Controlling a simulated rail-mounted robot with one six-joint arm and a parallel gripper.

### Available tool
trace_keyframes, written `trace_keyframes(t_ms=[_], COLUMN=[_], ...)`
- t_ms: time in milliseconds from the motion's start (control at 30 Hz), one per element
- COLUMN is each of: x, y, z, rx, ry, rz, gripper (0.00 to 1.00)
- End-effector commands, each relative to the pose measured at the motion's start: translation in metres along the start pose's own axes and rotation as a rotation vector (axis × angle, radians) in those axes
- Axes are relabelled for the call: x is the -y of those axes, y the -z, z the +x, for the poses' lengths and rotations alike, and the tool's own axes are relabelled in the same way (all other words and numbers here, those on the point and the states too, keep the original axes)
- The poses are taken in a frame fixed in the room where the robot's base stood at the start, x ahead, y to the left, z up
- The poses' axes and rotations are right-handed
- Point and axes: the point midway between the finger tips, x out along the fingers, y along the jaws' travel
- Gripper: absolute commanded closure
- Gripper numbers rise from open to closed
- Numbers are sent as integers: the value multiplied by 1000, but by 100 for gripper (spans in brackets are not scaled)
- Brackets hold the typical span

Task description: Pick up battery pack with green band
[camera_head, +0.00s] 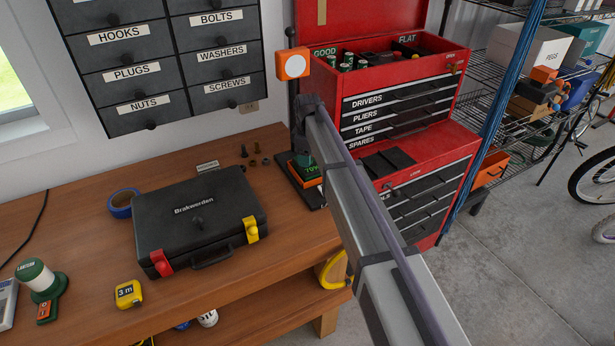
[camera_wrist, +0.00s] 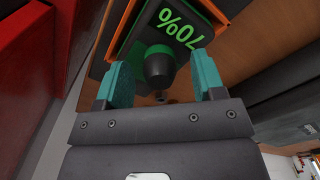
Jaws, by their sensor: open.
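A dark, round-ended battery pack with a green band (camera_wrist: 160,70) shows in the wrist view, in front of a charger (camera_wrist: 185,28) with an orange frame and a green "70%" readout. My gripper (camera_wrist: 162,64) is open, its teal fingers on either side of the pack with gaps visible. I cannot tell how deep the pack sits between them. In the head view the charger (camera_head: 308,172) stands at the right end of the bench, partly behind my arm. My gripper and the pack cannot be made out clearly there.
A black case (camera_head: 197,220) lies on the wooden bench (camera_head: 95,225), with loose bolts behind it. A red tool chest (camera_head: 425,140) stands close on the right. Its top holds several dark, green-marked cylinders (camera_head: 347,62) by the "GOOD" label.

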Motion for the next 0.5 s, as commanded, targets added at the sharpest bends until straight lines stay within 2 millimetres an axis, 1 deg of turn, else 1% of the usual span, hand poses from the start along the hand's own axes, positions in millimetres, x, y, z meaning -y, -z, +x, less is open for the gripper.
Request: trace_keyframes(t_ms=[33, 267, 500], x=[0, 0, 0], y=[0, 0, 0], z=[16, 12, 11], rx=[0, 0, 0], ry=[0, 0, 0], rz=[0, 0, 0], gripper=[37, 37, 59])
